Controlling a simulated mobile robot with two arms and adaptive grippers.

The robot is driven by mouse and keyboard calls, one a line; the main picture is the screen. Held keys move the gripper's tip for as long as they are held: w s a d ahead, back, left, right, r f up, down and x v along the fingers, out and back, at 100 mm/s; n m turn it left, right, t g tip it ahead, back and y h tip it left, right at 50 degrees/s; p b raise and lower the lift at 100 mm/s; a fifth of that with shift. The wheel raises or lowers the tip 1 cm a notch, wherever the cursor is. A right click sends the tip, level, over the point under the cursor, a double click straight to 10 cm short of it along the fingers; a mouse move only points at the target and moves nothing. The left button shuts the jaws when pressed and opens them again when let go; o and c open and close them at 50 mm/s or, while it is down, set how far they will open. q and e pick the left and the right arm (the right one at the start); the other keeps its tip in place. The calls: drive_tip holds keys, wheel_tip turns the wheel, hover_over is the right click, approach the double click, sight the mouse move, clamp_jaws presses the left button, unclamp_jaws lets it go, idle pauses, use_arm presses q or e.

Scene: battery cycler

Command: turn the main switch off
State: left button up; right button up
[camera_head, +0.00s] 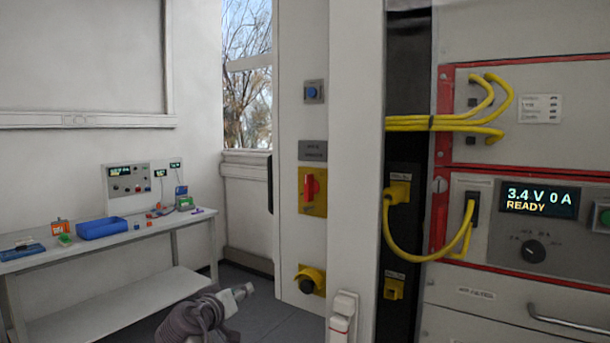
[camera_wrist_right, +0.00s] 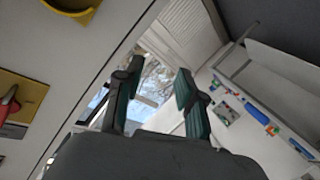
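The main switch (camera_head: 310,186) is a red handle on a yellow plate, on the pale panel at the middle of the head view. Its handle stands about upright. In the right wrist view, part of the red handle (camera_wrist_right: 8,106) shows at the left edge. My right gripper (camera_head: 244,291) is low in the head view, left of the panel and below the switch, apart from it. In the right wrist view its two fingers (camera_wrist_right: 155,97) are spread with nothing held between them. My left gripper is not in view.
A yellow-collared dark knob (camera_head: 308,281) sits below the switch, and a blue button (camera_head: 313,92) above. The cabinet at right has yellow cables (camera_head: 410,247) and a display (camera_head: 540,199) reading 3.4 V 0 A READY. A workbench (camera_head: 120,240) stands at left.

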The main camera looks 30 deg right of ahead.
drive_tip(key=s+d+r+m+g+h, duration=0.1)
drive_tip(key=s+r+m+h, duration=0.15)
drive_tip(key=r, duration=0.65)
drive_tip(key=s+r+m+g+h, duration=0.1)
drive_tip(key=s+r+m, duration=0.2)
drive_tip(key=r, duration=0.6)
drive_tip(key=m+g+h, duration=0.1)
drive_tip(key=m+g, duration=0.1)
drive_tip(key=m, duration=0.2)
approach(306, 178)
drive_tip(key=shift+n, duration=0.25)
drive_tip(key=p+x, duration=0.5)
drive_tip(key=x, duration=0.3)
drive_tip(key=shift+w+d+p, duration=0.15)
drive_tip(key=shift+d+p, duration=0.15)
drive_tip(key=shift+w+d, duration=0.25)
drive_tip(key=shift+d, duration=0.3)
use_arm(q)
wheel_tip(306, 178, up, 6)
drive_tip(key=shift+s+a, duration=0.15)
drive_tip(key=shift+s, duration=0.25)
use_arm(e)
drive_tip(key=shift+f, duration=0.1)
clamp_jaws()
